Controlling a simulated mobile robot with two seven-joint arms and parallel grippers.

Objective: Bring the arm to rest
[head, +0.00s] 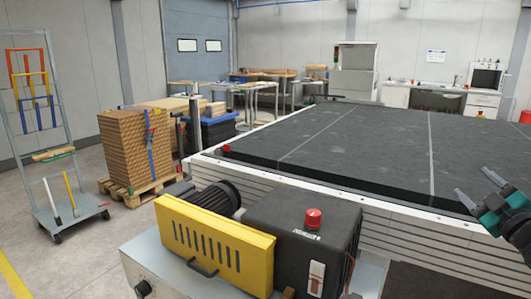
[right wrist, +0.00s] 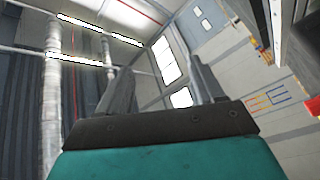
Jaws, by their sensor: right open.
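My right gripper (head: 474,200) shows at the right edge of the head view, above the near right part of the dark-topped table. It also shows in the right wrist view (right wrist: 160,88), with its two dark fingers spread apart. Nothing is between the fingers, so it is open and empty. Behind the fingers, the wrist view shows the wall, windows and ceiling lights at a tilt. My left gripper is not in either view.
A large table with a dark top (head: 350,145) fills the right side. In front stand a yellow guard (head: 215,245) and a black box with a red button (head: 313,218). A tool trolley (head: 50,140) and a pallet stack (head: 130,150) stand left. Floor at lower left is clear.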

